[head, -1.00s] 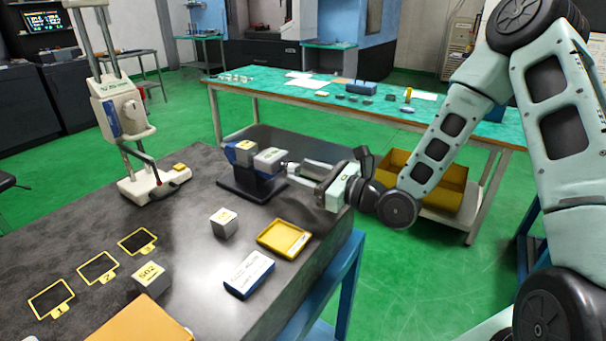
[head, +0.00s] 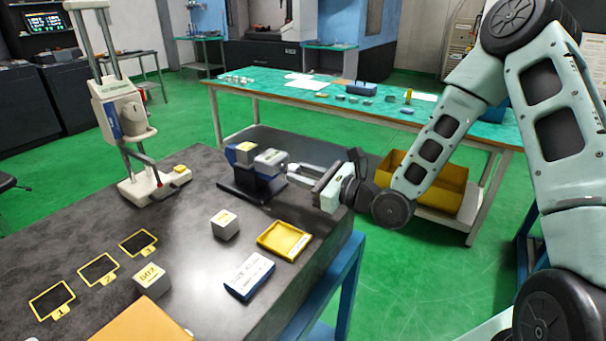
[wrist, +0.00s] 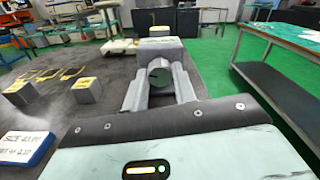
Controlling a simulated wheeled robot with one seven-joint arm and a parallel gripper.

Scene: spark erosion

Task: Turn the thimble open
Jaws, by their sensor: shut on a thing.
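A micrometer with a grey body (head: 270,159) and blue frame sits in a dark stand (head: 252,190) near the far edge of the dark bench. A small block with a yellow top (head: 245,151) is at the micrometer's left side. My gripper (head: 291,170) reaches in from the right and is shut on the thimble. In the wrist view the thimble's round grey end (wrist: 160,75) shows between my two fingers (wrist: 160,88), with the grey body (wrist: 147,46) beyond. The fingers hide most of the thimble in the head view, and its scale is not readable.
On the bench are a loose cube (head: 225,223), a yellow tray (head: 284,241), a blue-and-white block (head: 249,276), a cube marked 502 (head: 151,280) and numbered yellow frames (head: 98,269). A height-gauge-like stand (head: 125,125) is at the back left. A green-topped table (head: 330,92) stands behind.

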